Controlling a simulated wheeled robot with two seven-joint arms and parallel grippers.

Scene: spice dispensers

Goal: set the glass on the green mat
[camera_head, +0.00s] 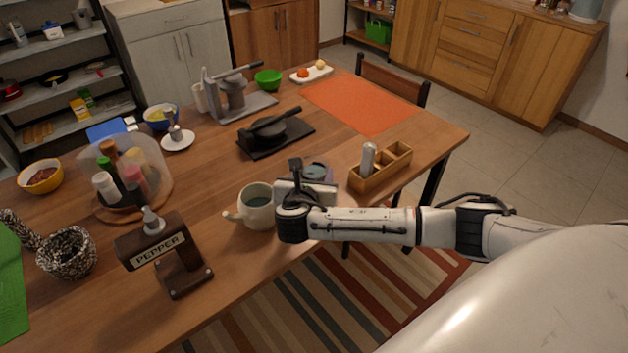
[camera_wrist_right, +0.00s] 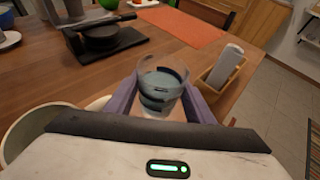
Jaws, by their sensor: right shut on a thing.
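The clear glass (camera_wrist_right: 160,88) with dark bluish contents stands between the two purple fingers of my right gripper (camera_wrist_right: 158,104) in the right wrist view. The gripper is shut on it. In the head view my right gripper (camera_head: 316,174) is near the table's right front edge, and the glass is mostly hidden behind it. I cannot tell whether the glass touches the table. The green mat (camera_head: 12,290) lies at the far left edge of the head view, partly cut off. My left gripper is not in view.
A white mug (camera_head: 256,208) stands just left of my right gripper. The pepper stand (camera_head: 180,268), a speckled bowl (camera_head: 66,256) and the domed spice tray (camera_head: 125,170) stand between it and the mat. A wooden box (camera_head: 372,183) is on the right. The orange mat (camera_head: 360,103) is clear.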

